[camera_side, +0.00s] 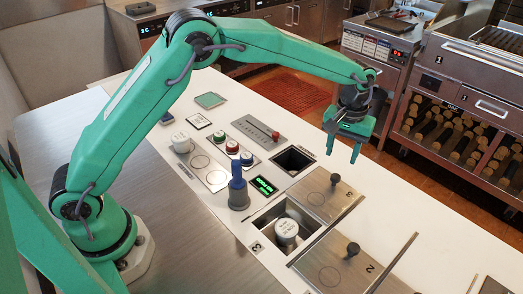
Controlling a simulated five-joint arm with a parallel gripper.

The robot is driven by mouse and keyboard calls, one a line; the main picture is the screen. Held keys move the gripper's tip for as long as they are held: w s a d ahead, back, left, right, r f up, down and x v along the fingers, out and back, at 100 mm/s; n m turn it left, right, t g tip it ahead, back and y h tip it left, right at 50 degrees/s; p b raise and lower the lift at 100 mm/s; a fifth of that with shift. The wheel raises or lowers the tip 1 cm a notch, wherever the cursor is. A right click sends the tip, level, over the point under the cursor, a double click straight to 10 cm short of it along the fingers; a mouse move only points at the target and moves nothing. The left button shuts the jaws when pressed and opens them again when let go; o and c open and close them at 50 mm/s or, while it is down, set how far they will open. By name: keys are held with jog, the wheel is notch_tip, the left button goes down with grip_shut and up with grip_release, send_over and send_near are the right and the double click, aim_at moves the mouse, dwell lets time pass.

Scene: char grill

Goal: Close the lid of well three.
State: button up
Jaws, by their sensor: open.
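The lid marked 3 (316,201) is a flat steel plate with a dark upright knob (335,180) and a ring outline on top. It lies on the counter at the upper right of an open square well (262,220), which looks like well three. The well is uncovered, and a white-capped container (286,231) stands inside it. My gripper (341,153) points down, open and empty, with its green fingers apart. In the picture it is just above the knob and not visibly touching it; its exact height and depth are hard to tell.
A second lid, marked 2 (336,275), with its own knob, lies at the lower right. A blue-handled tool in a grey holder (238,198) stands left of the well. A dark square opening (294,160) and a lit green display (263,186) are close by.

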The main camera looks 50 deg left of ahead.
aim_at(336, 176)
jog(key=shift+f, duration=3.8)
grip_shut()
